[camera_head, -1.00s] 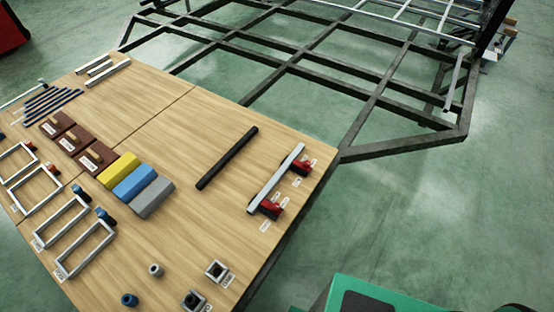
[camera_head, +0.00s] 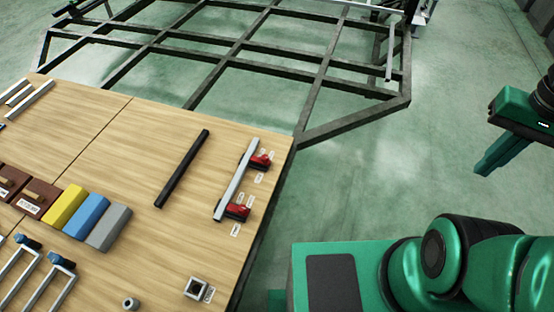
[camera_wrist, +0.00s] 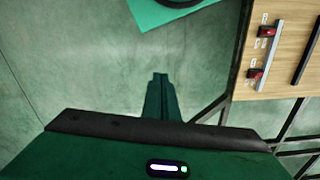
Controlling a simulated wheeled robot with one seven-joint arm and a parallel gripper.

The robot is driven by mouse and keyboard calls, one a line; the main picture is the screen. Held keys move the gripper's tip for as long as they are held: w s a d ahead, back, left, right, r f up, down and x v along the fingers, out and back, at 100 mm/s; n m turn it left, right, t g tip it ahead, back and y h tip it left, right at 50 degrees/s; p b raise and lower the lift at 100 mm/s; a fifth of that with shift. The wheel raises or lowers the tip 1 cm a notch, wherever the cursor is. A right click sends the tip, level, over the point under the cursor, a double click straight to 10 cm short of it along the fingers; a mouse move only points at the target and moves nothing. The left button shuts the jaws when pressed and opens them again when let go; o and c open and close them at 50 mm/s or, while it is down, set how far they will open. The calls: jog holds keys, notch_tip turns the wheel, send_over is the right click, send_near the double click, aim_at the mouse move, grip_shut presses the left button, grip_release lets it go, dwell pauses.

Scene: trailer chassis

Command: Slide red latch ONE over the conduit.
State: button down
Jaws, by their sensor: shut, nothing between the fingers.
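Two red latches lie near the right edge of the wooden table in the head view: an upper one (camera_head: 262,161) and a lower one (camera_head: 237,211). They also show in the wrist view (camera_wrist: 267,31) (camera_wrist: 255,74). Their small labels are too small to read, so I cannot tell which is ONE. A silver bar (camera_head: 235,180), possibly the conduit, lies alongside both latches, touching or very near them. My gripper (camera_head: 487,168) is off the table, over the floor at the far right, well apart from the latches. Its fingers (camera_wrist: 160,78) are shut and empty.
A black bar (camera_head: 182,168) lies left of the silver bar. Yellow (camera_head: 64,204), blue (camera_head: 87,216) and grey (camera_head: 109,228) blocks and several frames are further left. The dark trailer chassis (camera_head: 345,135) stands beyond the table. Green floor on the right is open.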

jog(key=w+a+f+n+y, duration=0.15)
jog(key=w+a+f, duration=0.25)
jog(key=w+f, duration=0.55)
jog(key=w+a+f+n, duration=0.2)
jog(key=w+a+f, duration=0.1)
jog(key=w+f, duration=0.65)
jog(key=w+a+f+m+t+y, duration=0.1)
jog(key=w+a+f, duration=0.4)
jog(key=a+f, duration=0.5)
jog(key=w+a+f+m+t+y, duration=0.2)
jog(key=w+a+f+y, duration=0.3)
jog(key=a+f, duration=0.5)
jog(key=a+t, duration=0.1)
jog(key=a, duration=0.3)
jog(key=shift+w+f, duration=0.15)
jog(key=shift+f, duration=0.2)
jog(key=shift+y, duration=0.25)
send_near(268, 161)
notch_tip(268, 161, down, 4)
jog(key=shift+w+a, duration=0.4)
jog(key=shift+a, duration=0.45)
jog(key=shift+w+a, duration=0.45)
jog(key=shift+a, duration=0.35)
